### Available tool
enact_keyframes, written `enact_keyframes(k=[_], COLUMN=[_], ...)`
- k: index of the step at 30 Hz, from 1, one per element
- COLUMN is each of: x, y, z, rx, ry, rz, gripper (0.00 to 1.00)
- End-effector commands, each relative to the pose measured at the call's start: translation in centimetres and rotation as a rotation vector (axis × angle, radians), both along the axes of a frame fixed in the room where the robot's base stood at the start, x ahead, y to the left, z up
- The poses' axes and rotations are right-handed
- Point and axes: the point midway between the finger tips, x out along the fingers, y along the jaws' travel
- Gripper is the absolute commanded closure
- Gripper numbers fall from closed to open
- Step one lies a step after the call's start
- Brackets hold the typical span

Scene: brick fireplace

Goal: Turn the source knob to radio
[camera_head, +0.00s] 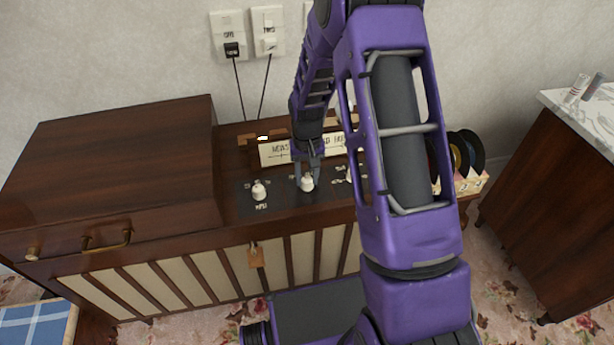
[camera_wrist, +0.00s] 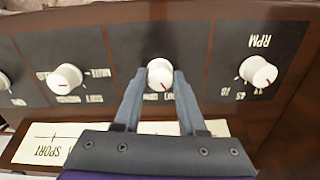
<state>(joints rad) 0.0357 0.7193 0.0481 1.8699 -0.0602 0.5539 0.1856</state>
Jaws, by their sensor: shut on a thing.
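A dark control panel (camera_head: 283,199) on the wooden console carries a row of white round knobs. My gripper (camera_head: 307,174) reaches down onto the second knob from the left (camera_head: 307,185). In the wrist view its two fingers (camera_wrist: 160,76) are closed on the sides of this white knob (camera_wrist: 158,66), which has a red pointer line towards the lower right. Small labels around the held knob are partly hidden by the fingers and too blurred to read, so I cannot confirm it is the source knob.
The RPM knob (camera_wrist: 257,71) is on one side of the held knob, and a knob with a MUTE label (camera_wrist: 65,78) on the other. A lettered dial strip (camera_head: 276,154) lies behind the panel.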

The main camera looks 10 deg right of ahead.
Motion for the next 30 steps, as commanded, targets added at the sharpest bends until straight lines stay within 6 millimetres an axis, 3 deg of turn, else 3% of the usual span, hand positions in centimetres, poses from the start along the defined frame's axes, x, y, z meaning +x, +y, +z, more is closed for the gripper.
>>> enact_keyframes(k=[1, 2, 7, 19, 23, 30], x=[0.0, 0.0, 0.0, 0.1, 0.1, 0.1], y=[0.0, 0.0, 0.0, 0.0, 0.0, 0.0], z=[0.0, 0.0, 0.0, 1.0, 3.3, 9.2], rx=[0.0, 0.0, 0.0, 0.0, 0.0, 0.0], ry=[-0.001, -0.001, -0.001, -0.003, -0.005, -0.006], rz=[0.0, 0.0, 0.0, -0.001, -0.001, -0.001], gripper=[1.0, 0.58, 0.3, 0.3, 0.3, 0.3])
